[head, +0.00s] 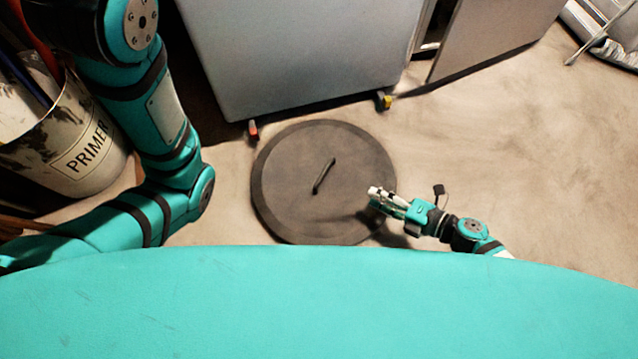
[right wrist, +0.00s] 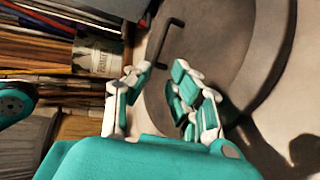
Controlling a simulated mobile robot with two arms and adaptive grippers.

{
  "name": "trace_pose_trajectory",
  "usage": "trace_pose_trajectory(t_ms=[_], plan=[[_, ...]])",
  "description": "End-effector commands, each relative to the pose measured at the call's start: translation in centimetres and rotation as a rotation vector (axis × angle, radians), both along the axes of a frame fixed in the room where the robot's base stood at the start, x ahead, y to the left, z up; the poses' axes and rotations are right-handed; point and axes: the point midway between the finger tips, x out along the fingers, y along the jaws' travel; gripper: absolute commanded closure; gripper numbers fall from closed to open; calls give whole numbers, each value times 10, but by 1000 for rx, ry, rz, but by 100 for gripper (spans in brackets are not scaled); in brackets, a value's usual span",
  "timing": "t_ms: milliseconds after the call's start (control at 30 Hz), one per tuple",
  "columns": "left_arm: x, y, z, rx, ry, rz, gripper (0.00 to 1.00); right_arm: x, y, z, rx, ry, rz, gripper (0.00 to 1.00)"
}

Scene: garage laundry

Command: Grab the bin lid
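The bin lid (head: 288,190) is a dark grey round disc lying flat on the floor. A thin dark bar handle (head: 323,176) stands near its middle. My right gripper (head: 376,196) is over the lid's right part, apart from the handle. In the right wrist view the gripper's fingers (right wrist: 160,74) are spread with nothing between them. The handle (right wrist: 165,42) shows just beyond the fingertips, and the lid (right wrist: 228,60) fills the area behind. My left arm shows at the left of the head view, but its gripper is out of sight.
A grey cabinet (head: 300,50) with small feet stands just behind the lid. Its door (head: 490,35) stands open to the right. A stained white primer bucket (head: 70,150) stands at the left, behind my left arm. The floor (head: 530,150) to the right is clear.

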Motion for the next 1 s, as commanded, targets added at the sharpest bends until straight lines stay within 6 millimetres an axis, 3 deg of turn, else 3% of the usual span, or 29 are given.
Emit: trace_pose_trajectory(t_ms=[500,767,1000], plan=[[-6,1,-49,-2,-14,-2,60,52,78,-35,-1,-9,8,79],[-6,1,-57,-1,-14,-2,60,64,96,-41,0,-4,6,79],[-6,1,-83,-1,-16,-2,60,84,120,-56,-1,-8,7,79]])
